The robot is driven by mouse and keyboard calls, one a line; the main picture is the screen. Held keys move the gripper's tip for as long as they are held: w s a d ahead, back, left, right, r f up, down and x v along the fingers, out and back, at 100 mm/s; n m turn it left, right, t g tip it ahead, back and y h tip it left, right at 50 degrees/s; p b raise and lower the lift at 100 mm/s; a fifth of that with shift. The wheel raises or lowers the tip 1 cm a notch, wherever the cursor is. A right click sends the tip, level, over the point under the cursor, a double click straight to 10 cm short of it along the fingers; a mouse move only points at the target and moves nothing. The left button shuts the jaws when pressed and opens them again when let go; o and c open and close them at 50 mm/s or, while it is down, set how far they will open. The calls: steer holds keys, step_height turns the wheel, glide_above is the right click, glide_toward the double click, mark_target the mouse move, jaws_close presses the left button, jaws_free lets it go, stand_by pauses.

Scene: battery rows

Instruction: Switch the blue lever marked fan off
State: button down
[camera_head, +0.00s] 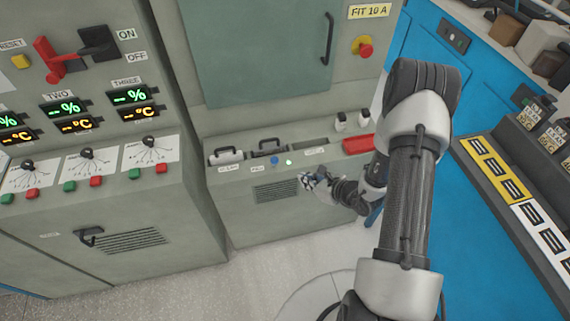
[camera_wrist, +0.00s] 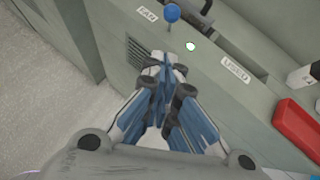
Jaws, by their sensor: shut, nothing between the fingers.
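The blue lever (camera_head: 274,160) is a round blue knob on a thin stem at the top front edge of the low grey cabinet. It also shows at the top of the wrist view (camera_wrist: 172,13), beside a small white label (camera_wrist: 147,14) that seems to read FAN. A small lit green lamp (camera_head: 289,162) sits just right of it. My gripper (camera_head: 306,181) is shut and empty, below and right of the lever in the head view. In the wrist view the closed fingertips (camera_wrist: 164,63) are apart from the knob. Which way the lever is set is hard to tell.
A second white label (camera_wrist: 235,73) and a red block (camera_head: 358,144) lie to the right along the cabinet top. A grey console (camera_head: 90,190) stands left, a blue bench (camera_head: 490,215) right.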

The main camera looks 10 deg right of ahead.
mark_target(274, 161)
steer(key=shift+s+d+f+m, duration=0.15)
steer(key=shift+d+f+m, duration=0.15)
steer(key=shift+f, duration=0.25)
steer(key=b+x, duration=0.1)
steer(key=x, duration=0.3)
steer(key=w+r+b+x, duration=0.1)
steer(key=x, duration=0.3)
steer(key=r+b+x, duration=0.1)
steer(key=x, duration=0.3)
steer(key=shift+w+a, duration=0.4)
steer(key=shift+w, duration=0.15)
steer(key=shift+r, duration=0.1)
